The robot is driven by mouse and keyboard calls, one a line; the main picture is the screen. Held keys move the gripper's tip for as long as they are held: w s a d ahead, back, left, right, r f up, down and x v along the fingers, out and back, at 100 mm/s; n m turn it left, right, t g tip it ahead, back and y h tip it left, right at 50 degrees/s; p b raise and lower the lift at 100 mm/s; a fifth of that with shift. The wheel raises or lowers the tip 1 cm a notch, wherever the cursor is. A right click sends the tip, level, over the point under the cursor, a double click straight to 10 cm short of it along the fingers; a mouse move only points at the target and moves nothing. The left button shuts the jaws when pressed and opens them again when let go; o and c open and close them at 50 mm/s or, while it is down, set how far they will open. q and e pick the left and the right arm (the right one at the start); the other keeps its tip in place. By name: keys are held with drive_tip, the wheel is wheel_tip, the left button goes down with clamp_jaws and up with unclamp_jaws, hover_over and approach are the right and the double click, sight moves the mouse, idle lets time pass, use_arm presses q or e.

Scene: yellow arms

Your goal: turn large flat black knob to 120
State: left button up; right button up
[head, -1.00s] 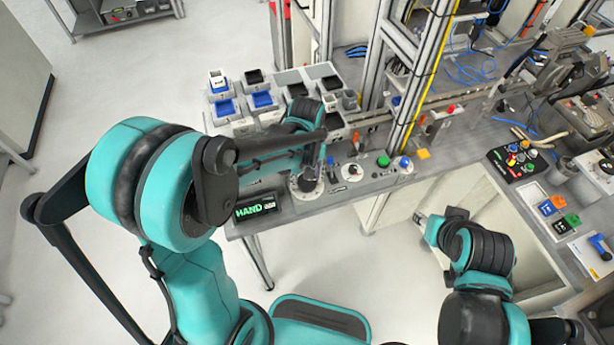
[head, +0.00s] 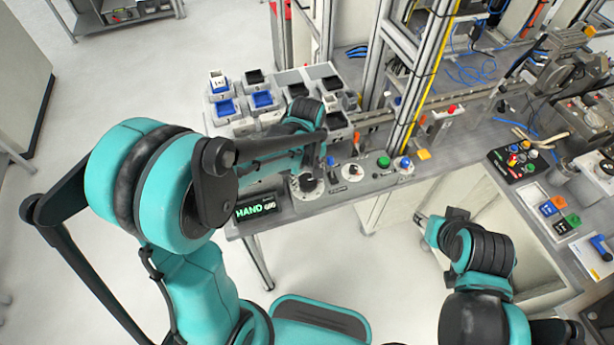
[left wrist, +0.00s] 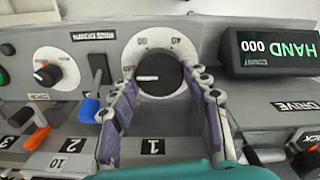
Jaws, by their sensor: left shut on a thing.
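The large flat black knob (left wrist: 160,75) sits in a round white dial with printed numbers, and its white pointer line points to the left in the left wrist view. In the head view the knob (head: 308,183) is on the panel along the bench's front edge, partly hidden by my left arm. My left gripper (left wrist: 160,82) has one purple-padded finger on each side of the knob and is shut on it. My right gripper (head: 424,219) is at the right, well away from the knob, and its fingers are too small to read.
A display (left wrist: 270,50) reading HAND and 000 stands beside the dial. A smaller knob (left wrist: 46,75), a blue-tipped lever (left wrist: 90,105) and an orange-tipped lever (left wrist: 36,130) are nearby. Green (head: 384,162) and blue (head: 404,163) buttons lie further along. Grey bins (head: 262,100) stand behind.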

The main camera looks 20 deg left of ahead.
use_arm(q)
drive_tip(key=o, duration=1.2)
drive_tip(key=shift+c, duration=0.2)
wheel_tip(320, 180, up, 12)
drive_tip(key=m+t+b, duration=0.2)
drive_tip(key=m+t, duration=0.2)
drive_tip(key=m, duration=0.1)
approach(307, 180)
drive_tip(key=s+a+r, duration=0.3)
drive_tip(key=s+f+m+t, duration=0.1)
drive_tip(key=s+a+f+m+t, duration=0.1)
drive_tip(key=s, duration=0.1)
drive_tip(key=s+f+m+t+b, duration=0.1)
drive_tip(key=m, duration=0.1)
drive_tip(key=shift+s+a, duration=0.15)
drive_tip(key=shift+a, duration=0.05)
